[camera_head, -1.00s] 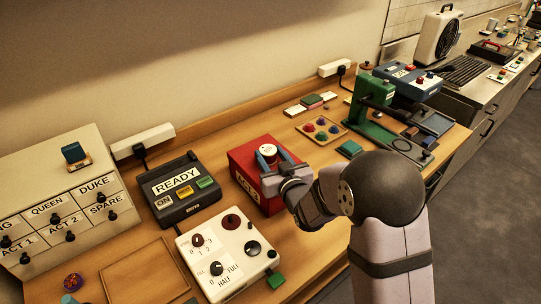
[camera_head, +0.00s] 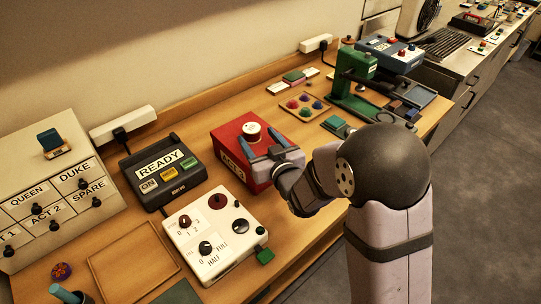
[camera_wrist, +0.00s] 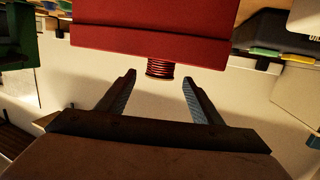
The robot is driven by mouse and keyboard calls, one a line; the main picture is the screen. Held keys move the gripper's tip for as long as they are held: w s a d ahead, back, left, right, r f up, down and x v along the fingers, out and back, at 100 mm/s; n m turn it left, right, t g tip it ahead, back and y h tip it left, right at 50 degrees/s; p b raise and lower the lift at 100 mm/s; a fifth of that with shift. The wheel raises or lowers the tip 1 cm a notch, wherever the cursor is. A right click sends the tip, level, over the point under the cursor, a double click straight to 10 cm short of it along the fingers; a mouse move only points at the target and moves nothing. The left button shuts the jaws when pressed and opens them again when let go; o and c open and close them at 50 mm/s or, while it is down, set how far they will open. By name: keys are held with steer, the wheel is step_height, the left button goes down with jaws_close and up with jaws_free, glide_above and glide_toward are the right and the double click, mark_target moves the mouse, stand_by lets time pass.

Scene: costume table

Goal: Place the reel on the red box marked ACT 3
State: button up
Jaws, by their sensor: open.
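The reel (camera_head: 251,131), with a pale round top, stands upright on top of the red box (camera_head: 232,138) marked ACT 3. In the wrist view, the reel (camera_wrist: 160,69) shows dark red windings and sits against the red box (camera_wrist: 150,38), which appears upside down there. My gripper (camera_head: 263,144) is open and empty, on the near right side of the reel. In the wrist view, the two fingers of my gripper (camera_wrist: 159,82) are spread wide with the reel beyond their tips, apart from both.
A READY console (camera_head: 163,172) and a white dial panel (camera_head: 212,230) stand left of the box. A tray of coloured pieces (camera_head: 304,107) and a green press (camera_head: 350,85) are to the right. An empty wooden tray (camera_head: 132,262) lies at front left.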

steer(key=b+v, duration=0.1)
steer(key=v, duration=0.4)
steer(key=shift+s+d+f+b, duration=0.15)
steer(key=shift+s+b, duration=0.15)
steer(key=shift+b, duration=0.4)
steer(key=b+v, duration=0.2)
steer(key=b, duration=0.5)
steer(key=shift+s+d+b, duration=0.15)
steer(key=shift+s+b, duration=0.15)
steer(key=shift+s, duration=0.05)
steer(key=shift+r, duration=0.25)
steer(key=shift+d, duration=0.1)
